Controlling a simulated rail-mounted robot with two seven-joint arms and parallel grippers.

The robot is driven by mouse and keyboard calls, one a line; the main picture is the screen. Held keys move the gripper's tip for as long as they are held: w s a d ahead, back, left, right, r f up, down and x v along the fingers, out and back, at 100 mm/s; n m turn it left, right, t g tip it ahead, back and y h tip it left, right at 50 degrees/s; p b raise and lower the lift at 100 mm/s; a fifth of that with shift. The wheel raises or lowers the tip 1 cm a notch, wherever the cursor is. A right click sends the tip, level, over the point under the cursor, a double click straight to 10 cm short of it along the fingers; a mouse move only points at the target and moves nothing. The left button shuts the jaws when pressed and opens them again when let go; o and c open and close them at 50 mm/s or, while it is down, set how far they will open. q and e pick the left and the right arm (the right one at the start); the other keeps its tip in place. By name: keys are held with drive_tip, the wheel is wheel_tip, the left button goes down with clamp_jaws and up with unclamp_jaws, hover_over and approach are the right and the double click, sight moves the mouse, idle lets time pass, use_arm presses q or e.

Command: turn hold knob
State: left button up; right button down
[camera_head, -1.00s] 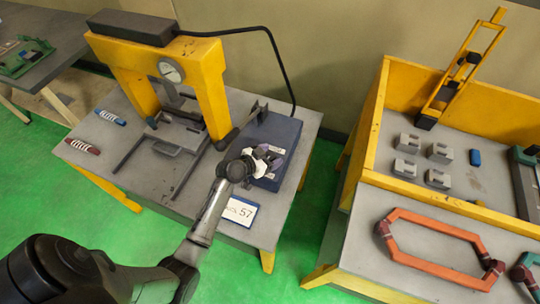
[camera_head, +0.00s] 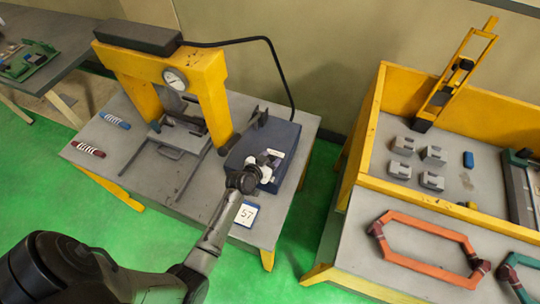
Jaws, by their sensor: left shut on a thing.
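The dark blue-grey control box (camera_head: 276,140) stands on the right side of the press table, with white labels on its top. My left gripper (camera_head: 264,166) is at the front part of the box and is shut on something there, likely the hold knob. The knob itself is hidden by the fingers and wrist. My right gripper is not in view.
The yellow press (camera_head: 205,85) with a round gauge (camera_head: 175,79) stands left of the box, its black lever (camera_head: 240,133) close to my gripper. A card marked 57 (camera_head: 246,214) lies in front. A yellow-walled bin (camera_head: 375,120) with grey blocks stands right.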

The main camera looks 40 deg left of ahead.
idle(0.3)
use_arm(q)
drive_tip(key=o, duration=0.9)
drive_tip(key=shift+s, duration=0.1)
drive_tip(key=shift+s+r, duration=0.15)
drive_tip(key=shift+s, duration=0.1)
drive_tip(key=v, duration=1.3)
drive_tip(key=shift+s+d+p, duration=0.1)
drive_tip(key=shift+d+p, duration=0.05)
drive_tip(key=shift+p, duration=0.2)
drive_tip(key=shift+n, duration=0.3)
